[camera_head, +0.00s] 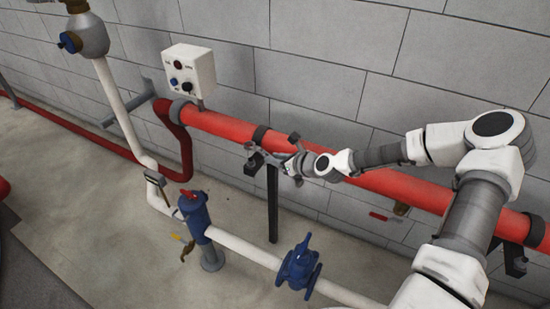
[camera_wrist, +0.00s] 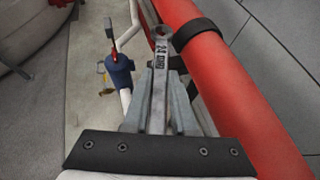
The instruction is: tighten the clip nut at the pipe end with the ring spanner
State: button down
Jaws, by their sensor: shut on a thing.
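The grey ring spanner (camera_wrist: 160,75) is held lengthwise between the fingers of my gripper (camera_wrist: 162,100) in the wrist view, its ring end pointing away from me. My gripper (camera_head: 292,166) is beside the thick red pipe in the head view, near a black clip (camera_head: 260,134) around it. That clip also shows in the wrist view (camera_wrist: 198,32), just right of the spanner's ring. The clip nut is not clearly visible. I cannot tell whether the ring touches it.
The red pipe (camera_head: 340,165) runs along the block wall. A black post (camera_head: 273,210) stands below the clip. A white control box (camera_head: 190,75) is on the left. A blue valve (camera_head: 299,267) and blue fitting (camera_head: 196,217) sit on the white pipe in front.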

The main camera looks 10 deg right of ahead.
jog(key=shift+f+b, duration=1.65)
jog(key=shift+f, duration=0.8)
jog(key=shift+f+b, duration=1)
jog(key=shift+f, duration=0.35)
jog(key=shift+r, duration=0.1)
jog(key=s+a+m+t+h+p, duration=0.1)
jog(key=a+m+h+p, duration=0.1)
jog(key=a+m+h, duration=0.9)
jog(key=shift+s+a+m+t+h+p, duration=0.2)
jog(key=shift+a+m+t+h+p, duration=0.15)
jog(key=shift+a, duration=0.3)
jog(key=shift+s+d, duration=0.15)
jog(key=shift+d, duration=0.2)
jog(key=shift+r+p, duration=0.1)
jog(key=shift+p, duration=0.2)
